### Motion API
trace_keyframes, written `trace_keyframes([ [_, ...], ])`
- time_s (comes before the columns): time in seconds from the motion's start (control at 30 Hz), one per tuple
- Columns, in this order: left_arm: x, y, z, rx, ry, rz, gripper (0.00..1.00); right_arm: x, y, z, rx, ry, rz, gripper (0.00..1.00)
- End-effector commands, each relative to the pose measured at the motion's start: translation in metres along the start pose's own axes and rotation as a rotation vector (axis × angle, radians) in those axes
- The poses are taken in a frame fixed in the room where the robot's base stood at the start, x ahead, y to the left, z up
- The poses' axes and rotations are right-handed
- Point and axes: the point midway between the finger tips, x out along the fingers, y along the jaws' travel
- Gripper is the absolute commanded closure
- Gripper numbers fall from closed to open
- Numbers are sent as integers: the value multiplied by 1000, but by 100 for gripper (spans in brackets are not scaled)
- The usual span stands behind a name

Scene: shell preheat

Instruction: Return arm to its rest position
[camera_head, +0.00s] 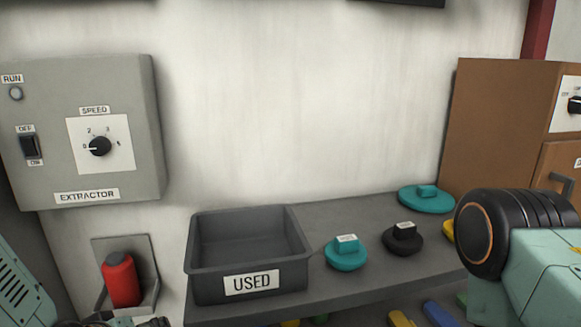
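My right arm comes in at the lower right, with a thick black ringed joint and a pale green link. It covers part of the shelf's right end, and its gripper is out of the picture. At the lower left, a pale green panel and small dark and green parts at the bottom edge appear to be mine. No fingers of my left gripper can be made out there.
A grey shelf (350,278) holds an empty USED bin (203,287), teal lidded pieces (346,259) and a black one (402,241). A brown cabinet (490,125) stands right. An EXTRACTOR box (50,110) and a red canister (121,280) are left.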

Motion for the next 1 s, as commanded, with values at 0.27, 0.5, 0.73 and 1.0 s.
trace_keyframes([
  [0.27, -9, -70, 174, 327, -435, -151, 39, 0, 0, 0, 0, 0, 0, 60],
  [0.5, -48, -120, 279, 441, -698, -221, 39, 0, 0, 0, 0, 0, 0, 60],
  [0.73, -63, -134, 307, 454, -771, -238, 39, 0, 0, 0, 0, 0, 0, 60],
  [1.0, -63, -134, 306, 452, -770, -238, 39, 0, 0, 0, 0, 0, 0, 60],
])
